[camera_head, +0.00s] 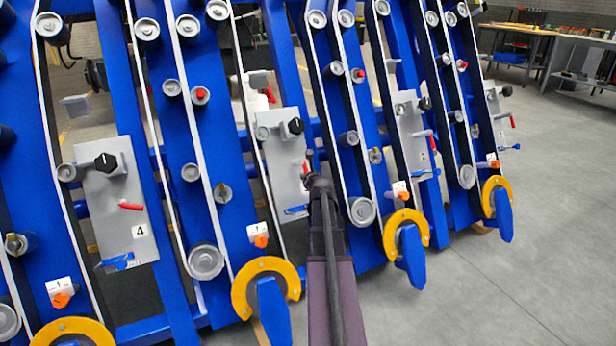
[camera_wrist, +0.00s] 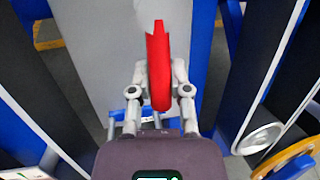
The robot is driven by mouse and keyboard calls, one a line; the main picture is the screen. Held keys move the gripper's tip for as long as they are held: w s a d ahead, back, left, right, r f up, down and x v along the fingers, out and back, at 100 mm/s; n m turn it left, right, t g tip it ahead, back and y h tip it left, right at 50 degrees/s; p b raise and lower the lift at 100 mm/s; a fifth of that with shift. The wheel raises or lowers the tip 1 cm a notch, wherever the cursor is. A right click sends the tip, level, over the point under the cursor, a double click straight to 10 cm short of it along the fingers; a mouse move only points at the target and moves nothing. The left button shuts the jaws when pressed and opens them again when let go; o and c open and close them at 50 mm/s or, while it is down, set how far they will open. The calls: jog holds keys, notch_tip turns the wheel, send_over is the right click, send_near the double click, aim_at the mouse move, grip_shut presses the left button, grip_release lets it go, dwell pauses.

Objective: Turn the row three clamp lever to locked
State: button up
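The row three clamp lever is a red handle (camera_wrist: 158,65) on a pale grey plate (camera_wrist: 92,40). In the wrist view it stands nearly upright between the two fingers of my gripper (camera_wrist: 160,80), which are drawn in close against its sides. In the head view my gripper (camera_head: 314,178) is at the lower right of the third grey plate (camera_head: 284,170), between plates marked 4 and 2. Only a small bit of that red lever (camera_head: 305,167) shows there. My arm hides part of the plate, including any number.
Plate 4 (camera_head: 98,200) stands left and plate 2 (camera_head: 413,150) right, each with a red lever and black knob. Yellow curved guards (camera_head: 262,268) and blue tips jut out below. Open grey floor (camera_head: 530,250) lies to the right.

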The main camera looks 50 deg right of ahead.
jog(key=o, duration=0.5)
jog(key=shift+w+a, duration=0.2)
jog(key=shift+w, duration=0.2)
jog(key=shift+c, duration=0.2)
jog(key=shift+s+d, duration=0.15)
jog(key=shift+s, duration=0.05)
jog(key=shift+s, duration=0.2)
